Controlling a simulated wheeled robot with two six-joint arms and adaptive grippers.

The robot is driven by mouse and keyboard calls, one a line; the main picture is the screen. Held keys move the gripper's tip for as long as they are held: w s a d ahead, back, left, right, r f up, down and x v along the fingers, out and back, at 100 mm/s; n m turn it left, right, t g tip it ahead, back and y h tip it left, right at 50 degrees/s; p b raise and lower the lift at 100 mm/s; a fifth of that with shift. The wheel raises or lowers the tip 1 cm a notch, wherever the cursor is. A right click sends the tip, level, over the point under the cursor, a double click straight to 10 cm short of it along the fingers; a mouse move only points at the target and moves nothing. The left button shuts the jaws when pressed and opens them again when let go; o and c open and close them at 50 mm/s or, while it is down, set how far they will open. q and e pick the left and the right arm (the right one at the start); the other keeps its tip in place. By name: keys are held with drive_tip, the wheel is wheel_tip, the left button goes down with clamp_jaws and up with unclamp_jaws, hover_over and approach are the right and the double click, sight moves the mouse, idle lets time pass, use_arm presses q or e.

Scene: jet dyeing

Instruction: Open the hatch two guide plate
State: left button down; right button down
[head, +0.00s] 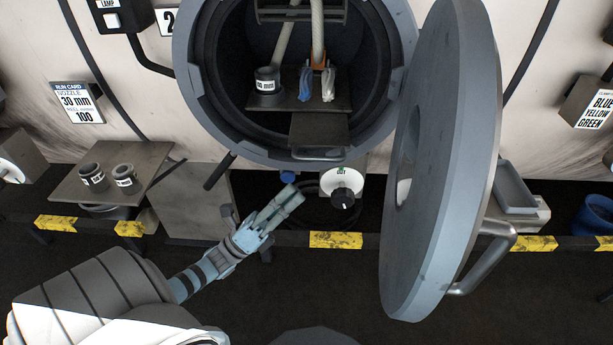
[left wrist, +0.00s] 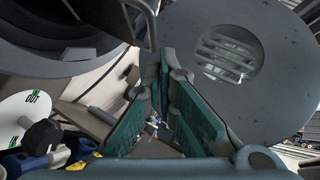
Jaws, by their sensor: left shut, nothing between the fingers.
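Hatch two (head: 190,70) is a round dark chamber beside a "2" label. Its thick round grey door (head: 445,170) stands swung open to the right; it also shows in the left wrist view (left wrist: 285,80). In the lower part of the opening is a flat grey plate (head: 318,128) with a bar handle (head: 318,154) at its front edge, which looks like the guide plate. My left gripper (head: 297,192) is shut and empty, below the opening and apart from the handle. Its teal fingers (left wrist: 163,70) show in the left wrist view. My right gripper is not in view.
In the chamber, a "30 mm" nozzle ring (head: 267,80), a blue cloth strip (head: 305,84) and a white one (head: 328,84) sit on a shelf. A black knob marked OUT (head: 342,198) lies just right of my gripper. A side shelf (head: 145,160) holds two rings.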

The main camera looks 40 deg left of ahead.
use_arm(q)
drive_tip(key=v, duration=0.3)
drive_tip(key=shift+s+a+f, duration=0.1)
drive_tip(key=shift+a+f, duration=0.05)
drive_tip(key=shift+f, duration=0.05)
